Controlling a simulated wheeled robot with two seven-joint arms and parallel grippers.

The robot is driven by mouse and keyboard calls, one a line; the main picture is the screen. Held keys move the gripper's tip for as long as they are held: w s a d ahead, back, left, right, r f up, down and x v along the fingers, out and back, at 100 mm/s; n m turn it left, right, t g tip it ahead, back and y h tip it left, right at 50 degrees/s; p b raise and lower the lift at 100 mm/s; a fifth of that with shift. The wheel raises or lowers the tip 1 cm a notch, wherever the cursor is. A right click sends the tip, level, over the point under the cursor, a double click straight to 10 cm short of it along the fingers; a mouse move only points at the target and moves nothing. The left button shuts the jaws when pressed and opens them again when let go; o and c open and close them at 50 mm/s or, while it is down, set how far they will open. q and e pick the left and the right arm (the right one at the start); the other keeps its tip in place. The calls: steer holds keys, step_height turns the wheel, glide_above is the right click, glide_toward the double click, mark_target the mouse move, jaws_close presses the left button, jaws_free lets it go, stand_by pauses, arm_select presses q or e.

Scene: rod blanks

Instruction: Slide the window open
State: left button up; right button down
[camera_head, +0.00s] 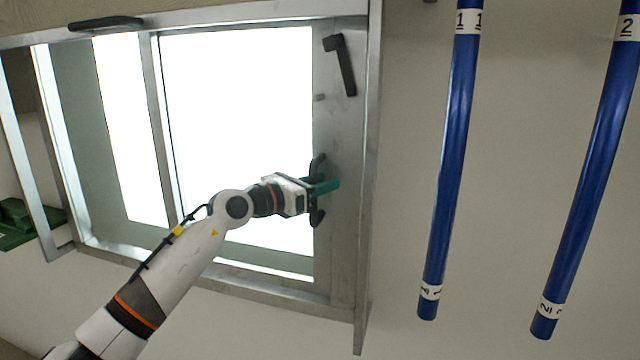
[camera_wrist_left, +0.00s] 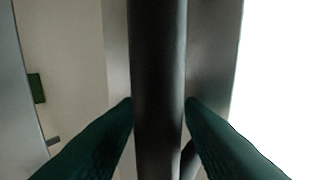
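The window (camera_head: 345,135) has a grey metal frame and bright panes, and stands on the left half of the head view. A dark bow-shaped handle (camera_head: 317,215) is mounted on the right upright of the pane. My left gripper (camera_head: 325,187) is at the middle of this handle, with its green fingers across it. In the left wrist view the handle (camera_wrist_left: 158,70) runs upright between the two green fingers, whose tips (camera_wrist_left: 160,102) meet its sides; they look closed on it. Whether the pane stands ajar is not clear. My right gripper is not in view.
A dark lever (camera_head: 342,65) sits above the handle on the frame, and another dark handle (camera_head: 105,23) is at the top left. Two blue rods (camera_head: 450,150) (camera_head: 590,190) hang on the right. A green object (camera_head: 25,222) is at the far left.

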arm_select(q)
steer(key=shift+s+a+f+b, duration=0.15)
steer(key=shift+s+a+b, duration=0.15)
steer(key=shift+a+b, duration=0.15)
steer(key=b+v, duration=0.5)
steer(key=v, duration=0.6)
